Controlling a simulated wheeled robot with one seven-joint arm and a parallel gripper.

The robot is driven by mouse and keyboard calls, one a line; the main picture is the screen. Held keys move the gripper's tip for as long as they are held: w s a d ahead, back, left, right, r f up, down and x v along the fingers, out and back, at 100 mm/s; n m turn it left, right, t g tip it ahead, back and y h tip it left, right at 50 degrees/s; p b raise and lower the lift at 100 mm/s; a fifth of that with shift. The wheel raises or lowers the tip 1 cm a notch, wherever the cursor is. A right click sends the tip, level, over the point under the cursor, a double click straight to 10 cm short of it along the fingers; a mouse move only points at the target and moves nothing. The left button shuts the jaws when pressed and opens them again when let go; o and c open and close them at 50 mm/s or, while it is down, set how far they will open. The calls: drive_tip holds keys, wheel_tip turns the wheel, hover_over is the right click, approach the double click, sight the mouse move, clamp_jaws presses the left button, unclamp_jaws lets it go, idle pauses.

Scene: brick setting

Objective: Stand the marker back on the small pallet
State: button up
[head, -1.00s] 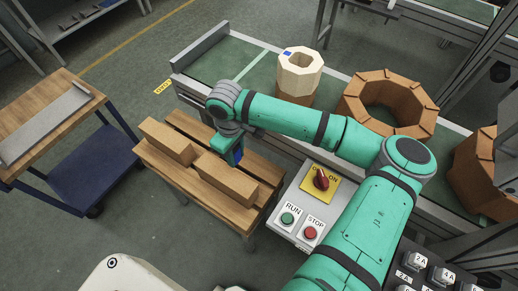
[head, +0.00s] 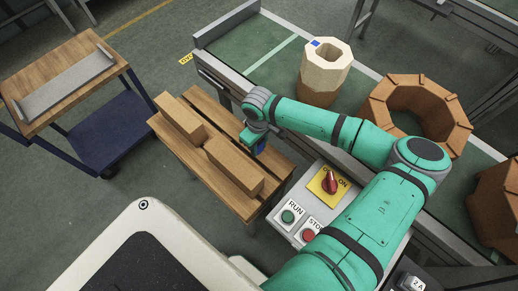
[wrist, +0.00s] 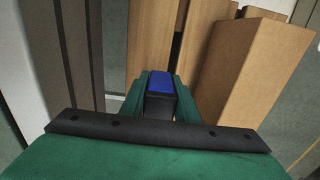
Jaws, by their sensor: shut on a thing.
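The small pallet (head: 267,170) is a slatted wooden stand left of the conveyor. Two long tan blocks, a rear one (head: 180,119) and a front one (head: 234,165), lie on it. My gripper (head: 257,143) points down over the pallet's right side, beside the front block. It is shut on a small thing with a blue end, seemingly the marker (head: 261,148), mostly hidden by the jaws. The wrist view shows the blue face and dark body of the marker (wrist: 160,82) between the jaws, with pallet slats beyond. I cannot tell whether its foot touches the slats.
A control box with a red knob (head: 331,183) stands close right of the pallet. The conveyor (head: 235,61) behind carries a cream-and-brown octagonal piece (head: 326,72) and a brown ring (head: 415,110). A wooden-topped trolley (head: 75,55) stands left.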

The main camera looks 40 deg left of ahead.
sight(259, 150)
drive_tip(key=shift+f, duration=1.4)
drive_tip(key=shift+f, duration=0.15)
drive_tip(key=o, duration=0.8)
drive_tip(key=shift+o, duration=0.2)
wheel_tip(259, 150, up, 12)
drive_tip(key=shift+r, duration=0.2)
